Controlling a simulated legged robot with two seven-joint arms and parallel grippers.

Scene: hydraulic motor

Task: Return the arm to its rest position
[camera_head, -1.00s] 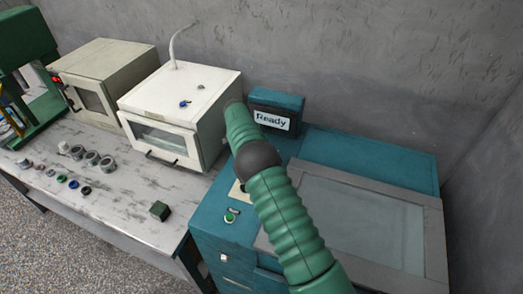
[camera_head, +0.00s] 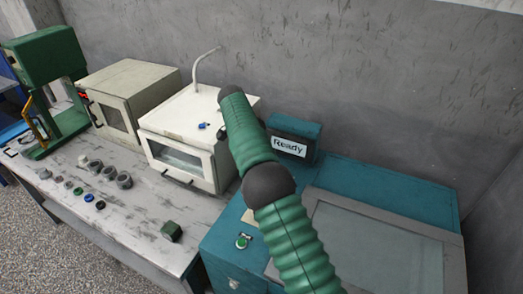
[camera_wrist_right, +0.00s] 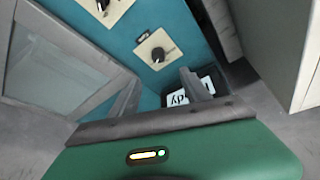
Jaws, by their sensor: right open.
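My right arm (camera_head: 286,232), green and ribbed with dark joints, reaches up from the bottom of the head view in front of the teal machine (camera_head: 385,192) and the white oven-like box (camera_head: 196,122). Its gripper cannot be made out clearly in the head view. In the right wrist view my right gripper (camera_wrist_right: 160,90) is open, its two grey fingers apart with nothing between them. Beyond the fingers are the teal machine's panel with dark knobs (camera_wrist_right: 158,54) and part of the "Ready" display (camera_wrist_right: 190,93). My left gripper is not in view.
The "Ready" display (camera_head: 290,146) stands at the machine's back. A beige box (camera_head: 125,95) and a green press (camera_head: 42,62) stand farther left. Several small rings and caps (camera_head: 88,197) and a dark green block (camera_head: 172,231) lie on the worn table. A grey wall is behind.

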